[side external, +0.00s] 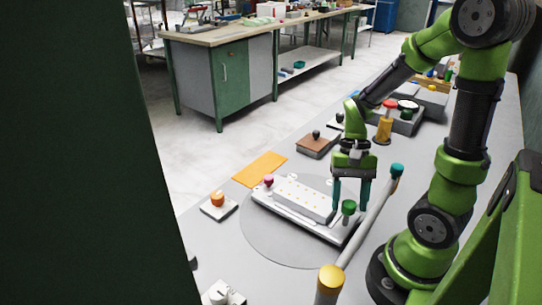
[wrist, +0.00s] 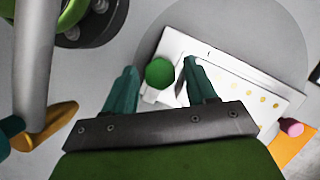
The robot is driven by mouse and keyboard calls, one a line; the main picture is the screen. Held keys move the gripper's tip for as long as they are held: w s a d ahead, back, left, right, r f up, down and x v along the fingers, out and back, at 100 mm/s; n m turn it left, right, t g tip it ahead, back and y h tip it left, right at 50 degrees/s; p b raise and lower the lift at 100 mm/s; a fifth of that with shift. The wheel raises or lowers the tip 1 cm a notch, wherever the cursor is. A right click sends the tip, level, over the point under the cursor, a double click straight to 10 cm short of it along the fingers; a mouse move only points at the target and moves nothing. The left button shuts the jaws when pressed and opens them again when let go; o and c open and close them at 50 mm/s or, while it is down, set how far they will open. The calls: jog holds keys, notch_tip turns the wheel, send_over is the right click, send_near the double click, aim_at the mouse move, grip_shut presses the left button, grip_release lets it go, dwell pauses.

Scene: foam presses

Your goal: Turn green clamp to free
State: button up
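The green clamp (side external: 348,207) is a round green knob on the right end of the white press fixture (side external: 257,196), and it also shows in the wrist view (wrist: 160,73). My gripper (side external: 351,205) points down at that end of the fixture. In the wrist view its two teal fingers (wrist: 157,78) are spread, with the green knob between them and a little beyond their tips. A gap shows on each side of the knob, so neither finger seems to touch it. A pink knob (side external: 268,180) sits on the fixture's other end.
A grey bar with a yellow end (side external: 331,279) and a teal end (side external: 397,170) runs close to the right of my gripper. An orange mat (side external: 260,169), an orange knob on a white plate (side external: 217,199) and a brown block (side external: 317,145) lie around the round grey disc.

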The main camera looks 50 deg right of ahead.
dwell(0.3)
jog(key=v, duration=1.7)
jog(key=shift+s, duration=0.2)
